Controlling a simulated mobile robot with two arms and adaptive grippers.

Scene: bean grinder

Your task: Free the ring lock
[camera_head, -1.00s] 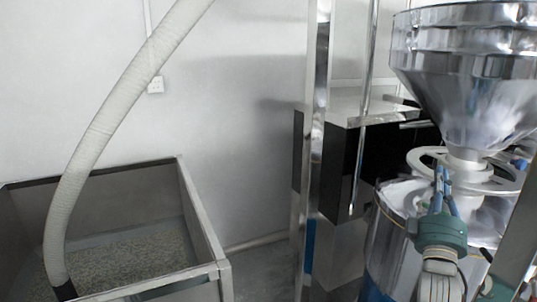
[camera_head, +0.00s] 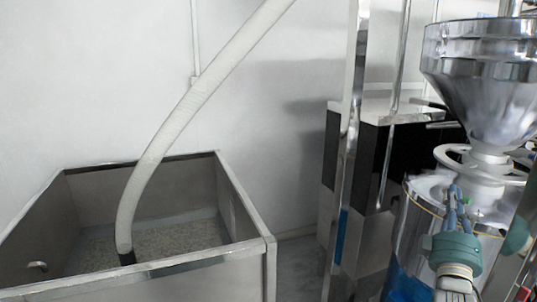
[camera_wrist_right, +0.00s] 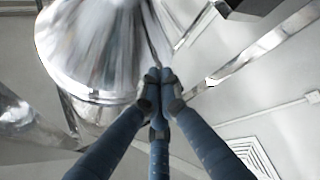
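The pale ring lock (camera_head: 447,160) surrounds the neck under the shiny metal hopper (camera_head: 478,80) at the right of the head view. My right gripper (camera_head: 455,192) is just below and left of the ring, in front of the metal drum (camera_head: 425,190). In the right wrist view, the blue fingers of my right gripper (camera_wrist_right: 161,76) meet at their tips, with nothing visible between them. A shiny metal cone (camera_wrist_right: 100,45) shows above and left of the fingertips there. I cannot tell whether the fingers touch the ring. My left gripper is not in view.
A grey open bin (camera_head: 245,205) holding grainy material stands at the left, with a pale hose (camera_head: 165,135) running into it. A metal post (camera_head: 347,170) and a black-and-white cabinet (camera_head: 400,150) stand just left of the drum.

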